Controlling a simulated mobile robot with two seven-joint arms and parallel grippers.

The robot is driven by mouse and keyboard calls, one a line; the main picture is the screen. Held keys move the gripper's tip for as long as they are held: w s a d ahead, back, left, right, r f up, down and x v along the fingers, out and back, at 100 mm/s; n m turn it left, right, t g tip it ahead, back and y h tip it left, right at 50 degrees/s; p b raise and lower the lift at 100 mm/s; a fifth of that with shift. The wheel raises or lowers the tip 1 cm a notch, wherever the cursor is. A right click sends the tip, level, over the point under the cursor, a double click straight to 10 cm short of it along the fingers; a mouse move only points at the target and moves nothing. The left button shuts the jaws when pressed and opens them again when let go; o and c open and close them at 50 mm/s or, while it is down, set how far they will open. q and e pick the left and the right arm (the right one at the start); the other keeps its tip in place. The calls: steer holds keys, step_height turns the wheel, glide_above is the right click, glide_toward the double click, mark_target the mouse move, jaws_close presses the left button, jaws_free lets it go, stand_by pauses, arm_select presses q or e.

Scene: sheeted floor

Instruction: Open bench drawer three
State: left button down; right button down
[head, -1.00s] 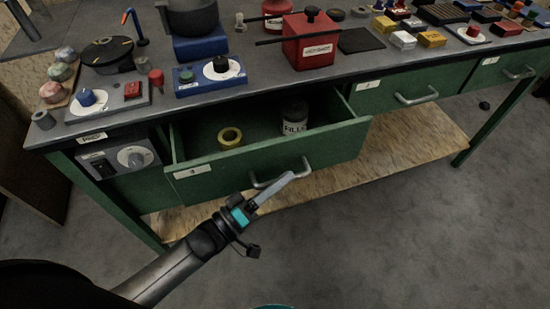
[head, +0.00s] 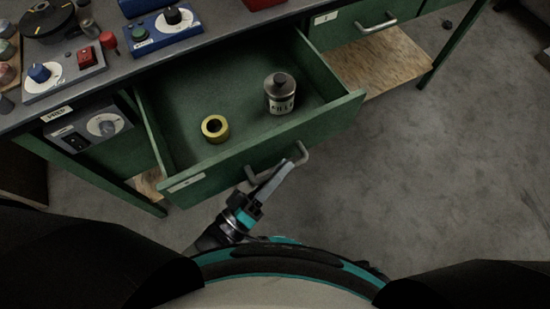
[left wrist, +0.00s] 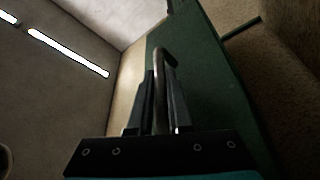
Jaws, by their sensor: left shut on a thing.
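The green bench drawer (head: 215,172) stands pulled well out from the bench, with its inside showing in the head view. Its metal bar handle (head: 303,153) is on the front panel. My left gripper (head: 279,178) is shut on that handle. The left wrist view shows the handle (left wrist: 160,60) between the two fingers (left wrist: 160,100). Inside the drawer lie a yellow tape roll (head: 215,128) and a grey can with a dark cap (head: 280,93). The label on the drawer front is too small to read. My right gripper is not in view.
A second green drawer (head: 345,28), shut, is to the right. A control box with a dial (head: 88,127) sits under the bench top at left. Several devices stand on the bench top (head: 125,70). A wooden lower shelf (head: 380,62) shows.

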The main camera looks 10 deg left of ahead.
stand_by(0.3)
arm_select(q)
steer(key=c, duration=0.8)
jaws_free()
steer(key=shift+c, duration=0.2)
steer(key=v, duration=1.5)
steer(key=shift+f, duration=0.15)
steer(key=shift+s, duration=0.1)
